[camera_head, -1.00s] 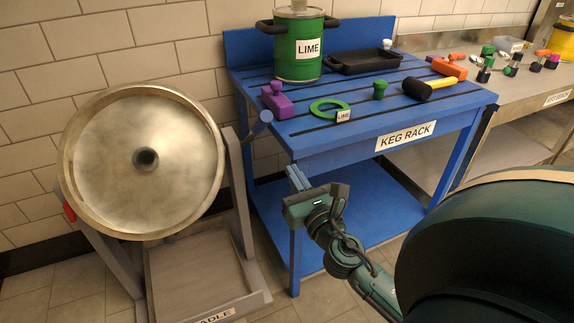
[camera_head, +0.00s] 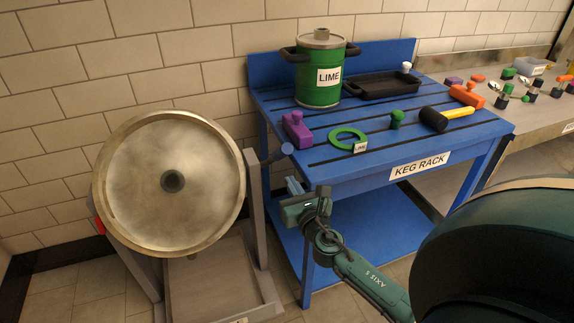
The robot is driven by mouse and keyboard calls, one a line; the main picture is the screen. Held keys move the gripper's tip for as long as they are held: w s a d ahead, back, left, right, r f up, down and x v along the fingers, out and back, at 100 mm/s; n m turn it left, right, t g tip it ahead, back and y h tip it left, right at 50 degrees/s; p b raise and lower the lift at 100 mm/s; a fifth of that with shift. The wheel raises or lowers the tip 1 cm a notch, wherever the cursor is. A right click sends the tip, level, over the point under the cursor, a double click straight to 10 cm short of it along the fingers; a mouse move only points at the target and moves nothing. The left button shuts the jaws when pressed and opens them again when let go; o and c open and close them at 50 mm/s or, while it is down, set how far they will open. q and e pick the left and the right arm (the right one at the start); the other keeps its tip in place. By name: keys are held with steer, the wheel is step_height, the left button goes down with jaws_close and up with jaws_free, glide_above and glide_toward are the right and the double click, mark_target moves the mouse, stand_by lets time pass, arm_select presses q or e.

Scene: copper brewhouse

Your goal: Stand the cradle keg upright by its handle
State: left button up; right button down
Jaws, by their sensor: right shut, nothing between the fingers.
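The cradle keg (camera_head: 212,178) is a large round metal keg lying on its side, its flat end with a dark central hole facing me. It rests in a grey cradle (camera_head: 257,215) at the left. A blue-grey handle bar (camera_head: 277,154) with a rounded end sticks out at the cradle's upper right. My right gripper (camera_head: 292,185) is shut and empty, just below the handle's end in the picture and in front of the rack's front left corner. Contact with the handle cannot be seen. My left gripper is out of view.
A tiled wall (camera_head: 150,60) closes the back.

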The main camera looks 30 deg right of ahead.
mark_target(282, 157)
steer(key=w+r+p, duration=0.1)
steer(key=w+d+r+p, duration=0.1)
steer(key=w, duration=0.1)
steer(key=shift+w+r, duration=0.25)
steer(key=shift+r, duration=0.1)
steer(key=shift+w+r, duration=0.1)
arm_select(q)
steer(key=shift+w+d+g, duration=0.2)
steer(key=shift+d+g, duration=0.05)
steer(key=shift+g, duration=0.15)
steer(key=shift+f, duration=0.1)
arm_select(e)
steer(key=shift+w+r, duration=0.1)
